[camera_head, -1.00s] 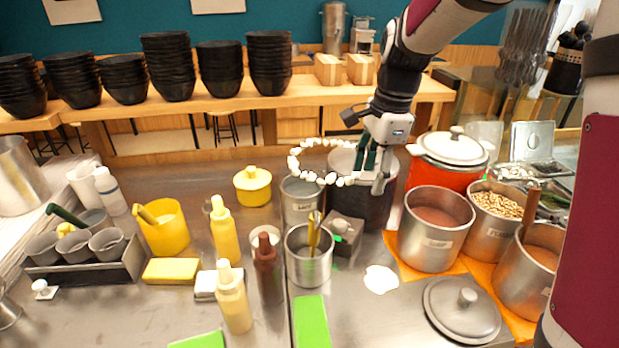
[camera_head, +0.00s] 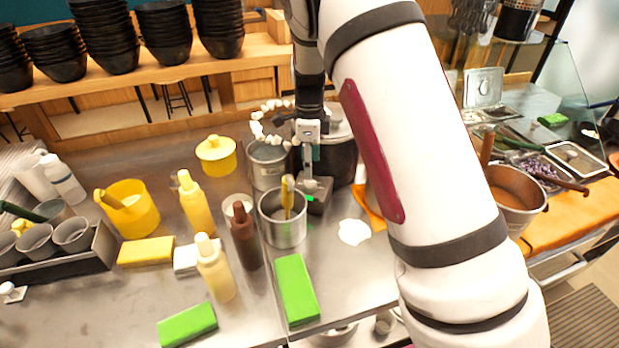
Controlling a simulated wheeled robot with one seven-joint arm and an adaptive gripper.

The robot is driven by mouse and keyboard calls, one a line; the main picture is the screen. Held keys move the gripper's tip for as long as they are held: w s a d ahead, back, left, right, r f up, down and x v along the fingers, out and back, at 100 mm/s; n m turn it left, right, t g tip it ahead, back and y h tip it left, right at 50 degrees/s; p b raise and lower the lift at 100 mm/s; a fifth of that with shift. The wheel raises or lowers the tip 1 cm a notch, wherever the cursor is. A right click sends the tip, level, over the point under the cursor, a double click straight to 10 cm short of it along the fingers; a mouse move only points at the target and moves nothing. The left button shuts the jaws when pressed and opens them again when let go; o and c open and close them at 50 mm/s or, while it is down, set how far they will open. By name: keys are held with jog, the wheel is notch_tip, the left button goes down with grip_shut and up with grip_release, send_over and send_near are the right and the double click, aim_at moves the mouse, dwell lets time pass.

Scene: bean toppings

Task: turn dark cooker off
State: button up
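The dark cooker (camera_head: 343,162) stands on the steel counter behind the metal canister, partly hidden by my arm and gripper. Its grey front control box (camera_head: 317,208) shows low at its front, with a small green mark beside it. My gripper (camera_head: 311,183) points down right at the front of the cooker, over the control box. Its fingertips are close to the box, but I cannot tell whether they touch it. The fingers are small and overlap the cooker, so their opening is unclear. The control knob is not clearly visible behind the gripper.
A steel canister with a yellow-handled utensil (camera_head: 282,222) stands just in front of the control box. A steel pot (camera_head: 267,165) is left of the cooker. Brown (camera_head: 245,240) and yellow (camera_head: 195,205) bottles stand further left. My arm covers the counter to the right.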

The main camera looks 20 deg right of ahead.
aim_at(309, 182)
notch_tip(309, 182, down, 6)
jog(key=shift+p, duration=0.3)
jog(key=c, duration=1.1)
